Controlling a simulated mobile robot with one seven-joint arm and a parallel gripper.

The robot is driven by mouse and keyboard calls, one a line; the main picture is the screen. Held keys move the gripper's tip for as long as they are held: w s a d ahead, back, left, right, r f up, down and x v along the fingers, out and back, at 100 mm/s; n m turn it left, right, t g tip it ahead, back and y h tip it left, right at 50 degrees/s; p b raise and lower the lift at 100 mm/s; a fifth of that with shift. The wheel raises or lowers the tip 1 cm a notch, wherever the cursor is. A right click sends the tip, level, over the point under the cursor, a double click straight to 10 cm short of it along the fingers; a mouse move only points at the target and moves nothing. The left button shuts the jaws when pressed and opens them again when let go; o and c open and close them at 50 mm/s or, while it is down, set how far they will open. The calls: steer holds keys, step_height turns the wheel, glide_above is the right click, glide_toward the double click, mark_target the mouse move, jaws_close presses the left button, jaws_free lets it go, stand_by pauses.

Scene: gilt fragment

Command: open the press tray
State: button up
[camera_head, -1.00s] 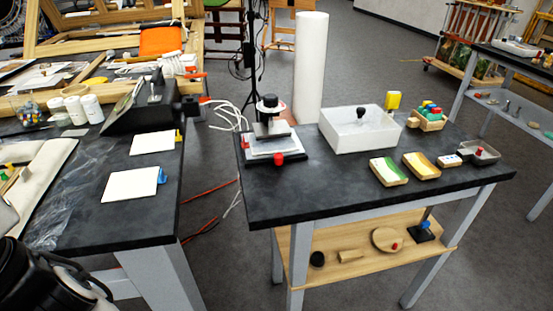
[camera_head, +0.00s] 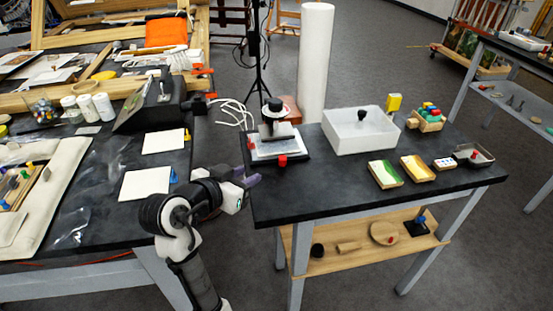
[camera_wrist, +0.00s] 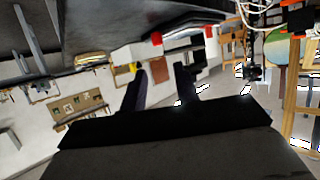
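The small press (camera_head: 272,120) stands at the left end of the right-hand black table. It has a black knob on top and a flat white tray (camera_head: 279,148) at its base. A red knob (camera_head: 282,160) sits at the tray's front edge, and the tray looks pushed in under the press. My gripper (camera_head: 253,180) is at the table's left front corner, in front of and left of the red knob, apart from it. In the wrist view its two dark fingers (camera_wrist: 160,72) are spread with nothing between them.
A white basin (camera_head: 360,140) and several small trays, one of them green and white (camera_head: 385,174), stand to the right. The left table (camera_head: 105,165) holds white cards. A white roll (camera_head: 315,60) stands behind the press. A lower wooden shelf (camera_head: 355,262) holds small items.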

mark_target(280, 162)
steer(key=p+x, duration=0.2)
steer(key=x, duration=1.2)
steer(key=shift+s+d+f, duration=0.15)
steer(key=shift+s, duration=0.05)
steer(key=shift+c, duration=0.3)
jaws_close()
